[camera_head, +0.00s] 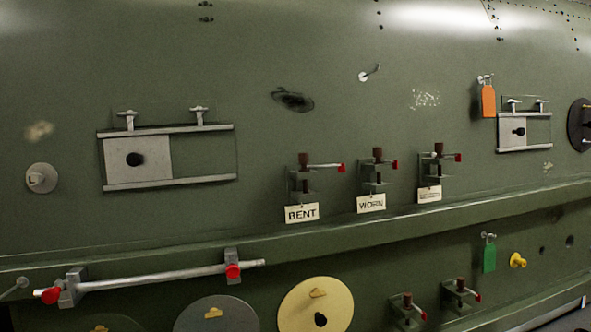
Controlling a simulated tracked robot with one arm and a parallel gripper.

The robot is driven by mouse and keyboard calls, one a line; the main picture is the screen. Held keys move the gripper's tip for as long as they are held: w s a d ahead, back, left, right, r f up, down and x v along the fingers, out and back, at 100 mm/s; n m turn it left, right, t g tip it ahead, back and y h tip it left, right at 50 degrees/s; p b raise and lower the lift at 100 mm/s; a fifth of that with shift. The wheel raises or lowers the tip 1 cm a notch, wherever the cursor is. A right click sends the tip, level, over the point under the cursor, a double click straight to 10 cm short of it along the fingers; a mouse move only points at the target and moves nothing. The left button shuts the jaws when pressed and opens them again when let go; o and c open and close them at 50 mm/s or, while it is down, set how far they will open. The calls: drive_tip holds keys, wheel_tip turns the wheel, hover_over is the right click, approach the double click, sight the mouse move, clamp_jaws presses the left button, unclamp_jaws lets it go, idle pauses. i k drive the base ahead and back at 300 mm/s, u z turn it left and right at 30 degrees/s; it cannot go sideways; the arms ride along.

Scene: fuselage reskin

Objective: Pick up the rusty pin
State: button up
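Three small green brackets stand in a row on the green fuselage wall, each with a dark reddish-brown upright piece and a red-tipped rod pointing right. The left bracket (300,184) has a white tag reading BENT (302,213). The middle bracket (375,178) has a tag reading WORN (371,203). The right bracket (436,170) has a tag (429,194) whose lettering is too small to read. No tag legibly says rusty, so I cannot tell for certain which piece is the rusty pin. My gripper is not in view.
A ledge (350,226) runs below the brackets. Sliding panels (200,157) flank the row. An orange tag (488,101) and a green tag (489,258) hang at right. More brackets (461,297) are lower right.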

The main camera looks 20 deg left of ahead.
sight(303, 158)
drive_tip(key=u, duration=0.05)
drive_tip(key=i, duration=0.95)
drive_tip(key=z, duration=0.1)
